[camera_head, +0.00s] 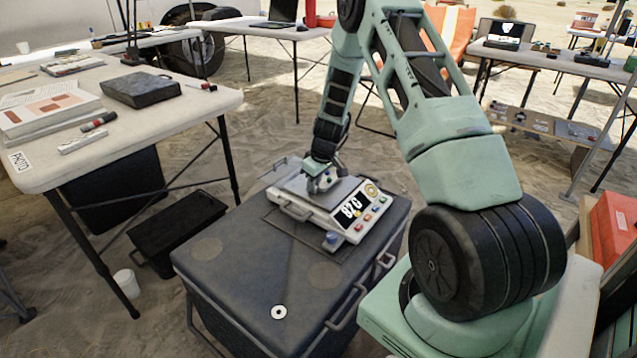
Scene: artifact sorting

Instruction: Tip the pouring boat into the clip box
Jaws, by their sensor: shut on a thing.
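My gripper (322,184) points down at the pan of a digital scale (300,209). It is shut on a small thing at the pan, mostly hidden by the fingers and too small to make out. I cannot tell for sure that it is the pouring boat, or whether it still touches the pan. The scale's display (352,208) is lit, but I cannot read it surely. I cannot pick out the clip box with certainty in this view.
The scale stands on a dark lidded case (225,262) with metal handles. A black bin (178,232) and a white cup (127,283) are on the sand. A table (205,105) with books stands left.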

